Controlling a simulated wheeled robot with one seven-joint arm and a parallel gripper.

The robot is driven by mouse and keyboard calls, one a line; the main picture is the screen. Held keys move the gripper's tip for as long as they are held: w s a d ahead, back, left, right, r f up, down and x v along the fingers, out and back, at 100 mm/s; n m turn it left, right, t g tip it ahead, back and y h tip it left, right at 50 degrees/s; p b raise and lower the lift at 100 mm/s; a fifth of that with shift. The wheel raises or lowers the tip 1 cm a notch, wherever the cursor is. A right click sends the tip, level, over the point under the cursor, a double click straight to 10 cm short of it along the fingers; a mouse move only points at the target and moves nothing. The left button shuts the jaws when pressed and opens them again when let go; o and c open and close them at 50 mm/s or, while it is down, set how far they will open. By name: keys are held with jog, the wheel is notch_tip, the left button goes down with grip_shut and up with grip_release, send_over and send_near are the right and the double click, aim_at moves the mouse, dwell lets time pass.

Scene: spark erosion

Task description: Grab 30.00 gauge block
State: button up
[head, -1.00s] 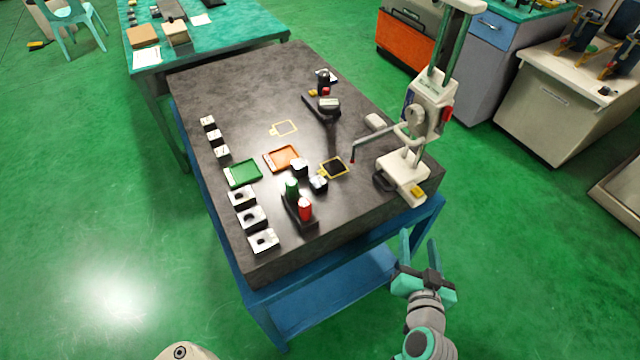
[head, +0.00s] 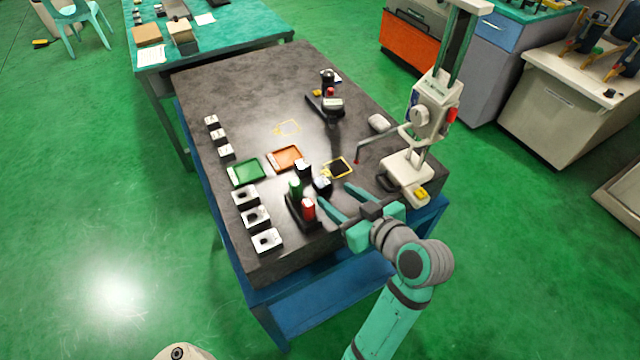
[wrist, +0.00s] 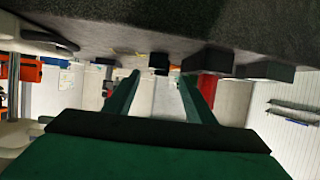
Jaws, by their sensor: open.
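I cannot read any marking, so I cannot tell which block is the 30.00 gauge block. A dark block with a white top (head: 322,184) sits just beyond my gripper (head: 335,190) on the dark stone slab (head: 225,85); another such block (head: 303,166) stands behind it. Small pale blocks (head: 217,136) and larger pale blocks with dark marks (head: 256,217) line the left side. My gripper is open, low over the slab's front right part. In the wrist view its fingers (wrist: 158,80) are apart, with a small dark shape (wrist: 158,62) showing between them in the distance.
A rack with a green cylinder (head: 295,188) and a red cylinder (head: 308,209) stands left of my fingers. A measuring stand (head: 405,170) stands to the right. Green (head: 260,170) and orange (head: 298,152) trays and a yellow-outlined patch (head: 350,165) lie nearby. The slab's back is mostly clear.

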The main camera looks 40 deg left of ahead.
aim_at(323, 184)
jog(key=x, duration=0.9)
jog(key=shift+w+d, duration=0.15)
jog(key=shift+w, duration=0.1)
jog(key=shift+c, duration=0.6)
jog(key=shift+r, duration=0.1)
grip_shut()
